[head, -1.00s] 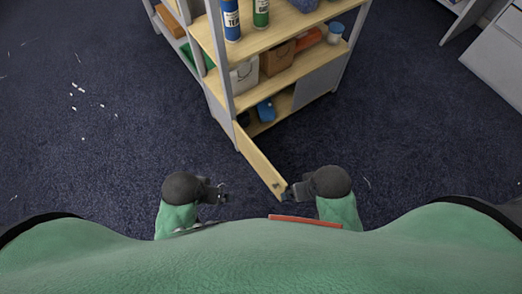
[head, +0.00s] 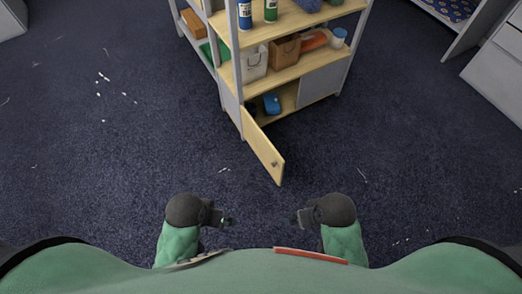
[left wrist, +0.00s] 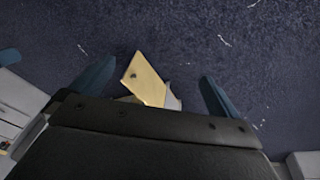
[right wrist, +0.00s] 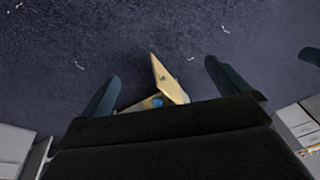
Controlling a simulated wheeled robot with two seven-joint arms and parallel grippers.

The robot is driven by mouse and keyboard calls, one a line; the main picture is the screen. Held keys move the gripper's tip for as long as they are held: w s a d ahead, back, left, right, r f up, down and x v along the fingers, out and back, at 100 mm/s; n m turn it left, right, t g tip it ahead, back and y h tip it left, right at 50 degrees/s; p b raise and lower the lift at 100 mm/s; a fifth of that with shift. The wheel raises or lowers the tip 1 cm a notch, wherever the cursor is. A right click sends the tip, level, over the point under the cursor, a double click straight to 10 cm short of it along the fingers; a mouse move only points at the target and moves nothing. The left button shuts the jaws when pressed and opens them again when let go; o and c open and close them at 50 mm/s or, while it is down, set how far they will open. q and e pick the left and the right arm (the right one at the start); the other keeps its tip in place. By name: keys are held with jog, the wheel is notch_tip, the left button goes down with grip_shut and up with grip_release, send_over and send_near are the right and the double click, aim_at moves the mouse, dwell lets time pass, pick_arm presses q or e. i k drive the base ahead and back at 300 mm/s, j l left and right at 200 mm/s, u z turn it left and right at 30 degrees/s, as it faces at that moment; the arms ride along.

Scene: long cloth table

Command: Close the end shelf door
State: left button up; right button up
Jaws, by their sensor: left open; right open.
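The end shelf door (head: 263,151) is a wooden panel at the bottom of the shelf unit (head: 290,51). It stands open, swung out toward me, with a small dark knob near its free end. A blue item (head: 271,104) shows in the open compartment behind it. My left gripper (head: 229,220) is open and empty, in front of the door and to its left. My right gripper (head: 294,218) is open and empty, in front of the door's free end and a little right. Neither touches the door. The door also shows in the left wrist view (left wrist: 146,80) and the right wrist view (right wrist: 166,80).
Bottles, bags and other goods stand on the upper shelves. A white cabinet (head: 497,72) stands at the far right. Dark carpet (head: 110,150) with white scraps is clear on both sides of the shelf unit.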

aim_at(266, 152)
jog(key=k+j+z, duration=0.2)
jog(key=j, duration=0.3)
jog(key=k+j+z, duration=0.2)
jog(key=j, duration=0.3)
jog(key=k+j+z, duration=0.2)
jog(key=j, duration=0.25)
jog(key=k+j+z, duration=0.2)
jog(key=k+j, duration=0.15)
